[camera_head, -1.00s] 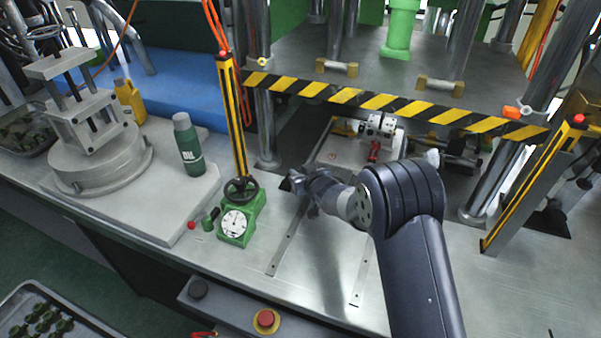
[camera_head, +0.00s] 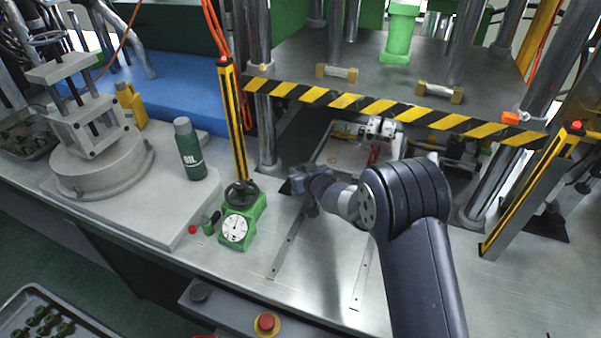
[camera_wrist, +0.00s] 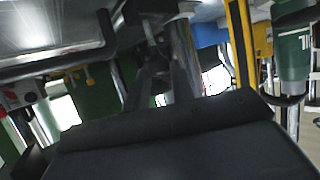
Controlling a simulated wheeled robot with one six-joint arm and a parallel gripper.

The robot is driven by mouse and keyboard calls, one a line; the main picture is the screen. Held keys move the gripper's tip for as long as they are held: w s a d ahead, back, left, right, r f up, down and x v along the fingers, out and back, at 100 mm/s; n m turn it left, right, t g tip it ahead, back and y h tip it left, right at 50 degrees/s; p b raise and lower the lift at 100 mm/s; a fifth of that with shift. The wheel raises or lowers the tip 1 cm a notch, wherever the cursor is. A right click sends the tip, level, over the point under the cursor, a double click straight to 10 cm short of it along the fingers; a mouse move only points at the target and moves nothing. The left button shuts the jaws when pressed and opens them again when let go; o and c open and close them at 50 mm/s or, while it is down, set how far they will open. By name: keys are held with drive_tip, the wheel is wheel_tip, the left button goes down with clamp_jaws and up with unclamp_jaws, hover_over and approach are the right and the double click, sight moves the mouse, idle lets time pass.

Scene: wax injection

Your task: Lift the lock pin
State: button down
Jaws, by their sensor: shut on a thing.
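My gripper (camera_head: 303,178) is low over the metal table, in front of the press opening and left of the mould (camera_head: 348,160). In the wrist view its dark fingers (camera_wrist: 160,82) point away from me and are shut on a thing. That thing is too dark and small to make out, and I cannot tell whether it is the lock pin. I cannot pick out the lock pin with certainty elsewhere. A red part (camera_head: 374,153) shows on the mould, with pale clamp parts (camera_head: 381,128) behind it.
A striped bar (camera_head: 375,106) crosses above the mould. A yellow-black post (camera_head: 232,120) and a green dial gauge (camera_head: 238,228) stand to the left, with a green oil bottle (camera_head: 190,150) beyond. A steel column (camera_head: 268,130) rises behind my gripper. The table's front is mostly clear.

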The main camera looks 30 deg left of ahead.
drive_tip(key=c, duration=1.5)
unclamp_jaws()
drive_tip(key=shift+r, duration=0.35)
drive_tip(key=o, duration=0.3)
drive_tip(key=shift+f, duration=0.15)
drive_tip(key=b+v, duration=0.2)
drive_tip(key=v, duration=0.8)
drive_tip(key=shift+s+d+b, duration=0.2)
drive_tip(key=shift+d+b, duration=0.1)
drive_tip(key=shift+b, duration=0.1)
